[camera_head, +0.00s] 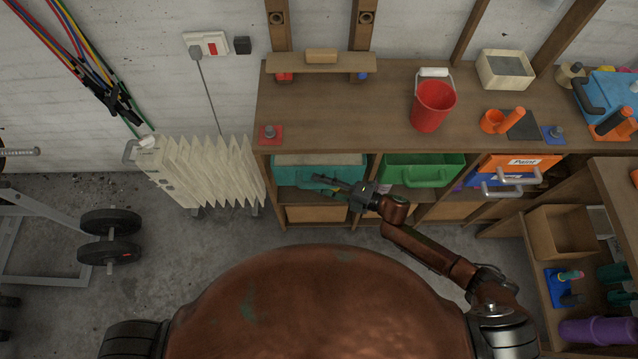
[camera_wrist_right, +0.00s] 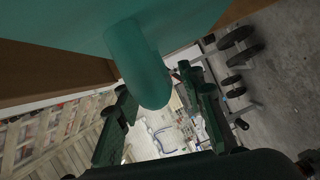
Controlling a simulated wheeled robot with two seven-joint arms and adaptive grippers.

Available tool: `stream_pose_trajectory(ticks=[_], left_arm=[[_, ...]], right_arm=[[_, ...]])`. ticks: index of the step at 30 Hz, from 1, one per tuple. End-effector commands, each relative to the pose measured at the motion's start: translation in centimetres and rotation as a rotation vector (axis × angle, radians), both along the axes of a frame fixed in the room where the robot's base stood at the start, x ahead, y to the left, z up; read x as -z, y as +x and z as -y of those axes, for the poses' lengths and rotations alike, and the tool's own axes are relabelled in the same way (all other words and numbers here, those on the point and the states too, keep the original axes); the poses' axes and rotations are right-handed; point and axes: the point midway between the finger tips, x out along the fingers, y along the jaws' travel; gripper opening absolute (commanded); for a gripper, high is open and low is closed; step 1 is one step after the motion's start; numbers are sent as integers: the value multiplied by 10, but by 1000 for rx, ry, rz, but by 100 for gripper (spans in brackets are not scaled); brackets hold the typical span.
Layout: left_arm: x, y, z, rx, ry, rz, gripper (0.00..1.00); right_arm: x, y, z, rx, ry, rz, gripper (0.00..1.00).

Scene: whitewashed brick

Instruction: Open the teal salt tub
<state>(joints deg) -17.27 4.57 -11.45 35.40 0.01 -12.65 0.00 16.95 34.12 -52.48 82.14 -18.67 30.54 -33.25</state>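The teal salt tub (camera_head: 347,171) sits in the left compartment under the shelf top, its front partly covered by my right gripper. Its teal front and rounded handle (camera_wrist_right: 146,75) fill the upper part of the right wrist view. My right gripper (camera_head: 325,186) is at the tub's front, reaching in from the right. In the wrist view its two dark green fingers (camera_wrist_right: 158,95) are apart, with the handle's end between them and a visible gap beside the right finger. I cannot tell whether either finger touches the handle. My left gripper is not in view.
A green tub (camera_head: 420,160) and an orange tub (camera_head: 516,163) are to the right under the wooden shelf top (camera_head: 345,120). A red bucket (camera_head: 433,105) stands on top. A white radiator (camera_head: 200,172) is close on the left. Bare floor (camera_head: 240,236) lies in front.

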Motion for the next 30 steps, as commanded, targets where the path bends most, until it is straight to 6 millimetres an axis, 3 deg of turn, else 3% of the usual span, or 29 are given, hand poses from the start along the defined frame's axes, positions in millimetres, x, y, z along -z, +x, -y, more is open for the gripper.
stream_pose_trajectory(ticks=[3,6,21,30], left_arm=[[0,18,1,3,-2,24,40],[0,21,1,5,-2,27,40],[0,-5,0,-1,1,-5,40],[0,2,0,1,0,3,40]], right_arm=[[0,0,-1,-1,0,0,36],[0,0,-1,-2,0,0,34],[0,0,-1,-3,1,0,0],[0,0,-1,-3,0,0,0]])
